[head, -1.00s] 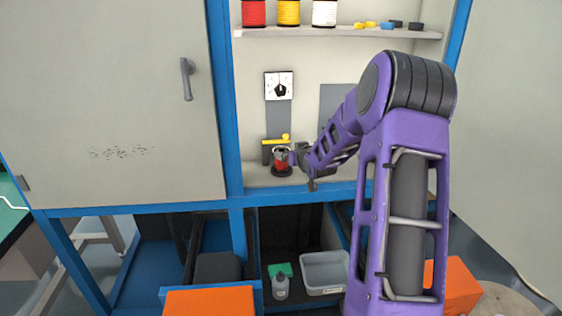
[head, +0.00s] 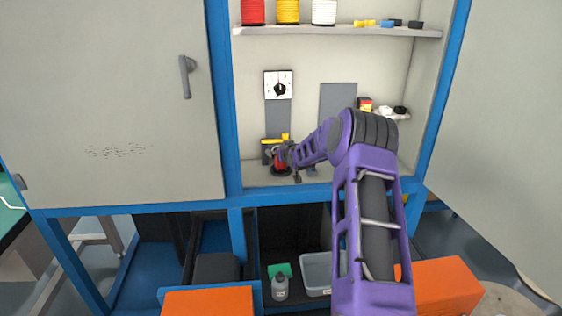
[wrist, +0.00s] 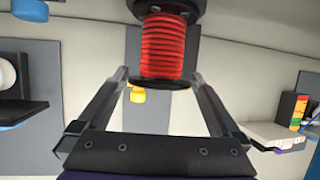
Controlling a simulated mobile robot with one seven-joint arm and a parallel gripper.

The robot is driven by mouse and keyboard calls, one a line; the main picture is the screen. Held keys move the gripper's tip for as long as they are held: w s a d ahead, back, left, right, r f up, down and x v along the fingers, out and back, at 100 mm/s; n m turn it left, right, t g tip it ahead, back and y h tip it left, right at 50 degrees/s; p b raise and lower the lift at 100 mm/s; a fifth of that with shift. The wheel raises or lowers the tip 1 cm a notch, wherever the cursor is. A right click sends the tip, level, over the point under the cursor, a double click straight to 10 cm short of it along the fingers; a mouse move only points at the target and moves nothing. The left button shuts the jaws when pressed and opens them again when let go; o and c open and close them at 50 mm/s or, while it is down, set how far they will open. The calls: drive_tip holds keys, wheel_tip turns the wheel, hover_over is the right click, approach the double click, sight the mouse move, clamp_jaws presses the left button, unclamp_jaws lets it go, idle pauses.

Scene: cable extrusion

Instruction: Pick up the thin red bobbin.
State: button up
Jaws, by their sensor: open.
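The red bobbin (head: 280,167) stands in the lower niche of the cabinet, partly hidden by my gripper in the head view. In the wrist view the bobbin (wrist: 164,45) shows red windings between black flanges. My gripper (wrist: 159,77) is open. Its two fingers show on either side of the near black flange in the wrist view, with gaps on both sides. I cannot tell how deep the bobbin sits between them. In the head view my gripper (head: 288,154) is right at the bobbin, coming from the right.
A yellow-topped part (wrist: 138,95) is close to the bobbin. The upper shelf (head: 330,31) holds a red spool (head: 253,11), a yellow spool (head: 288,11) and a white spool (head: 324,11). A small side shelf with items (head: 388,112) is at the right. The cabinet's blue frame (head: 232,110) borders the niche.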

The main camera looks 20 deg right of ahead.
drive_tip(key=shift+w+f, duration=0.15)
drive_tip(key=shift+w, duration=0.1)
drive_tip(key=shift+c, duration=0.2)
drive_tip(key=c, duration=0.9)
drive_tip(key=shift+c, duration=0.6)
drive_tip(key=shift+r, duration=0.2)
